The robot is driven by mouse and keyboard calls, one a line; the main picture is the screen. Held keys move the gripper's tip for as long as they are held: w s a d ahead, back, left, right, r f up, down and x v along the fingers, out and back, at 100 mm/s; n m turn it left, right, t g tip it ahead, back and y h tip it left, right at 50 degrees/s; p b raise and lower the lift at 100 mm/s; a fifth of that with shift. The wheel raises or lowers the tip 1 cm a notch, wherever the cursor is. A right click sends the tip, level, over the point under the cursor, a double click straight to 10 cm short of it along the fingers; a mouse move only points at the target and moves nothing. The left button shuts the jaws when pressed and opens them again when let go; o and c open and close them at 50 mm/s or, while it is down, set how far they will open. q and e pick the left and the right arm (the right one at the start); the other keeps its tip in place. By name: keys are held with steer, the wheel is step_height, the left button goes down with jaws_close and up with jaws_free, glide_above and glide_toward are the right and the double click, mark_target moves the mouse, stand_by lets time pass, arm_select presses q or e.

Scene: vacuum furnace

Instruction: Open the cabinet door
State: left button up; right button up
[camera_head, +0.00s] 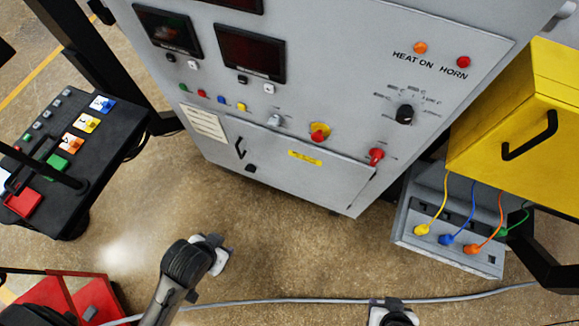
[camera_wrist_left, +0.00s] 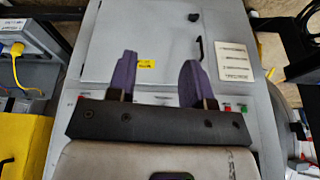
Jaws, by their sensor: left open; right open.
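The cabinet door (camera_head: 290,155) is a grey panel low on the furnace cabinet front and looks shut. It has a black handle (camera_head: 240,148) at its left end and a yellow label (camera_head: 305,157). In the left wrist view the cabinet appears upside down, with the door (camera_wrist_left: 130,40) and handle (camera_wrist_left: 199,49) beyond my open left gripper (camera_wrist_left: 157,72). The fingers are apart with nothing between them, and the handle is not gripped. My right gripper (camera_head: 392,308) is at the bottom edge, open, away from the door.
A yellow box (camera_head: 525,110) and a grey socket unit with coloured plugs (camera_head: 450,245) stand right of the cabinet. A black button console (camera_head: 75,150) stands on the left. A red object (camera_head: 95,300) is at lower left. A grey cable (camera_head: 300,300) crosses the open floor.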

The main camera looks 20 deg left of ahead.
arm_select(q)
steer(key=shift+c, duration=0.5)
steer(key=shift+f, duration=0.1)
